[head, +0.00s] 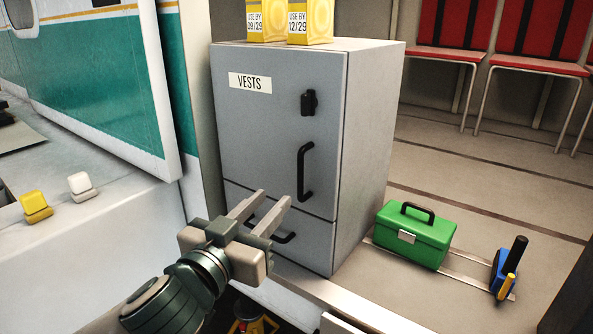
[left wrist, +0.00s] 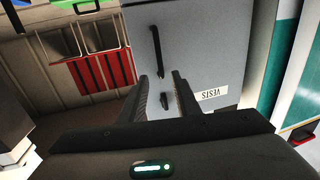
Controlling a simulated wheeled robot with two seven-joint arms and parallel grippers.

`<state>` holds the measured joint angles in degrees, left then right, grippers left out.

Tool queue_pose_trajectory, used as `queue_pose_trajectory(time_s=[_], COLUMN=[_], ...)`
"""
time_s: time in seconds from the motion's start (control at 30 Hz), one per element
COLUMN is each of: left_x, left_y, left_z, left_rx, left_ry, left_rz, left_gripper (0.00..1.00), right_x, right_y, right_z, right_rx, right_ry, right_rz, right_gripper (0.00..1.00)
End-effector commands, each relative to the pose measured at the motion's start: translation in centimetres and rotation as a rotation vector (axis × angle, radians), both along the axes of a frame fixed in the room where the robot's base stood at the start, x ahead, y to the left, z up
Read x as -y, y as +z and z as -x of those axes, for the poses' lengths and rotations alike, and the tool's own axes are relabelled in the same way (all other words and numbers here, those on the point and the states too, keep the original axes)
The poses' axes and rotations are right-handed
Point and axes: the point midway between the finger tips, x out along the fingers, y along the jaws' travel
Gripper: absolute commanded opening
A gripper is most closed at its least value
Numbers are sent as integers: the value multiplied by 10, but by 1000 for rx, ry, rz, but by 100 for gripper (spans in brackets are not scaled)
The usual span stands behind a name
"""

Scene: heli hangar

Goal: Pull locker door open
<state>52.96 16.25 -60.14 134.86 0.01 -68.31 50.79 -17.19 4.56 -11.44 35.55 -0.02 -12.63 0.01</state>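A grey locker (head: 375,140) stands in the middle of the head view. Its upper door (head: 265,130) bears a "VESTS" label and looks shut. A black latch (head: 309,103) and a vertical black handle (head: 305,172) sit near the door's right edge. A drawer with its own dark handle is below, partly hidden by my arm. My left gripper (head: 270,200) is open and empty, in front of the locker's lower part, apart from the door handle. In the left wrist view, the door handle (left wrist: 156,50) and latch (left wrist: 165,102) show beyond the open fingers (left wrist: 162,90).
Yellow cartons (head: 310,20) stand on the locker. A green toolbox (head: 415,236) and a blue tool (head: 505,268) lie on the right. Red chairs (head: 450,35) stand behind. A white and green vehicle (head: 95,75) is at left, with yellow and white switches (head: 80,185) nearer.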

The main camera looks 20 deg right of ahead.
Motion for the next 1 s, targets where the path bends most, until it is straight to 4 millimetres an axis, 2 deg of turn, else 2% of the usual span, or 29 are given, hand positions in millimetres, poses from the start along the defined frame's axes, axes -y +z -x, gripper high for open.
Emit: queue_pose_trajectory(time_s=[0.3,0.6,0.8,1.0], left_x=[39,69,78,81], left_y=[3,2,0,0], left_z=[-45,-79,-90,-93], left_rx=[-2,1,0,1], left_ry=[1,0,0,-1], left_rz=[-3,-2,-1,-1], left_gripper=[29,29,29,29], right_x=[-1,-1,-1,-1], right_y=[21,36,40,40], right_z=[0,0,0,0], right_rx=[0,1,1,1], right_ry=[-1,-1,0,0], right_rz=[-1,-1,-1,-1], right_gripper=[31,31,31,31])
